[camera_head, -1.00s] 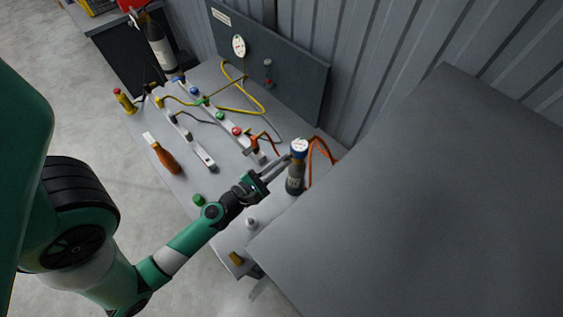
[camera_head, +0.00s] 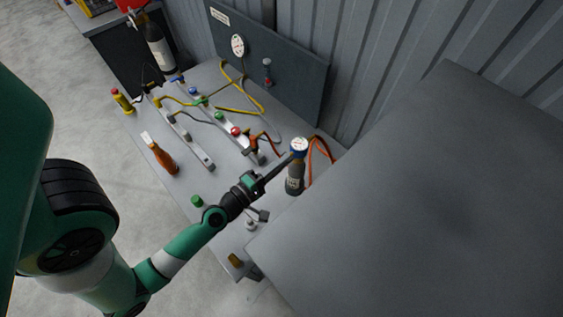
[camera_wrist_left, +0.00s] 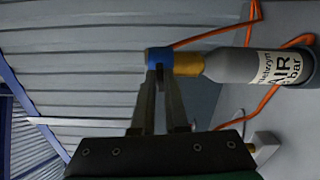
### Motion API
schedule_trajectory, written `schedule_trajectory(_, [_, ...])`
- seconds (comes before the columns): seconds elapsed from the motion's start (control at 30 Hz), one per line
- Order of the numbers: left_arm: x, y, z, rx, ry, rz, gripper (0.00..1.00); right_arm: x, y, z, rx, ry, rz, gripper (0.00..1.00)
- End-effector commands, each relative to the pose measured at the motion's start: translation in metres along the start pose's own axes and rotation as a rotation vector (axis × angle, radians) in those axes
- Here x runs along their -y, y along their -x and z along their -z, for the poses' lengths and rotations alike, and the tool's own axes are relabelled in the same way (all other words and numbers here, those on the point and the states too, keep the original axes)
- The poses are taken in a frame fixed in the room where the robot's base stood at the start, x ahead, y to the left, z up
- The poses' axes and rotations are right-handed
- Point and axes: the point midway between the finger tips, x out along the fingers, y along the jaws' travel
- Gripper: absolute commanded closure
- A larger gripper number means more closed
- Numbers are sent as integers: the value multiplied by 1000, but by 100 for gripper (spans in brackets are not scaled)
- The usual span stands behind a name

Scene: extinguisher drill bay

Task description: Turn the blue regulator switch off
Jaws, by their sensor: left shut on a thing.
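The blue regulator (camera_head: 299,145) with a white dial face sits on top of a small grey cylinder labelled AIR (camera_head: 294,178), which stands on the bench. In the left wrist view the blue regulator (camera_wrist_left: 158,54) is joined to the grey cylinder (camera_wrist_left: 272,65) by a brass-coloured neck. My left gripper (camera_head: 286,156) reaches it from the lower left. Its fingers (camera_wrist_left: 160,76) are shut on the blue regulator. The fingertips partly cover its near side. My right gripper is not in view.
An orange hose (camera_head: 318,148) loops behind the cylinder. Several fittings, a yellow hose (camera_head: 240,101) and an orange bottle (camera_head: 162,158) are on the bench (camera_head: 215,135) to the left. A large grey surface (camera_head: 430,200) fills the right, close to the cylinder.

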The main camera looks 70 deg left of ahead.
Motion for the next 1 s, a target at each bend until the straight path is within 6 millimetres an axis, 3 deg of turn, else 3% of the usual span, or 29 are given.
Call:
schedule_trajectory(0.3, [0,0,0,0,-104,-1,100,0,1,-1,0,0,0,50])
schedule_trajectory(0.77, [0,0,0,0,-118,-1,100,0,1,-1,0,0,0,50])
schedule_trajectory(0.8, [0,0,0,0,-118,-1,85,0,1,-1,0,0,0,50])
schedule_trajectory(0.93, [0,0,0,0,-117,-1,61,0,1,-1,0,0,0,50])
schedule_trajectory(1.0, [0,0,0,0,-117,-1,57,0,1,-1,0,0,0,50])
